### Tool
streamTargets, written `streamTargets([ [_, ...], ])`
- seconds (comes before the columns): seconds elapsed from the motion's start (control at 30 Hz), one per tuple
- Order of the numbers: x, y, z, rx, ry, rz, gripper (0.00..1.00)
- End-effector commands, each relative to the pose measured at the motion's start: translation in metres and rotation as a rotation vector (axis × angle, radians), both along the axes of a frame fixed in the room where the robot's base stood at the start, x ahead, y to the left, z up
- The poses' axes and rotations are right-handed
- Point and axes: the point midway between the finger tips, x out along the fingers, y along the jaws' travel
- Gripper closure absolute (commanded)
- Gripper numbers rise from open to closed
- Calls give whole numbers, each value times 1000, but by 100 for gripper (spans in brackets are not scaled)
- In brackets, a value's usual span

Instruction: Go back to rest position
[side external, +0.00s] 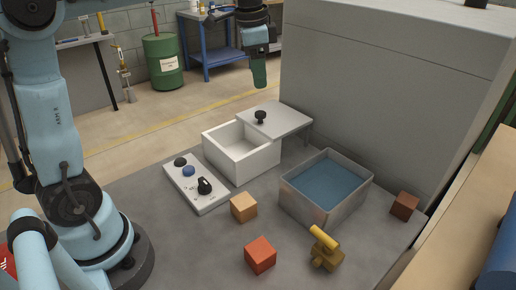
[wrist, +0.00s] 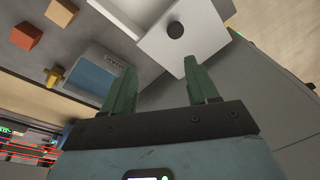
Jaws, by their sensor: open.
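My gripper (side external: 260,75) hangs high above the far side of the table in the side external view, clear of everything on it. In the wrist view my gripper (wrist: 155,82) shows two green fingers spread apart with nothing between them. A white box (side external: 240,152) stands below it, and a grey lid or platform with a black knob (side external: 260,117) sits at its far right side. The knob also shows in the wrist view (wrist: 175,31).
A metal bin (side external: 322,205) with a blue inside stands right of centre. A control panel (side external: 196,184), an orange block (side external: 243,207), a red block (side external: 260,254), a brass piece with a yellow handle (side external: 325,250) and a brown block (side external: 404,205) lie around. A grey wall (side external: 390,90) rises behind.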

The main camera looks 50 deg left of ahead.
Motion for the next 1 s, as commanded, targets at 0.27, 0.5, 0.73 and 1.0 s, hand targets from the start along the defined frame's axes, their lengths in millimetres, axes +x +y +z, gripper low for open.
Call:
streamTargets([
  [0.27, -52, -32, -20, -45, -180, 207, 41],
  [0.5, -96, -53, -54, -128, -328, 378, 41],
  [0.73, -126, -65, -88, -215, -428, 499, 41],
  [1.0, -134, -69, -100, -249, -460, 541, 41],
])
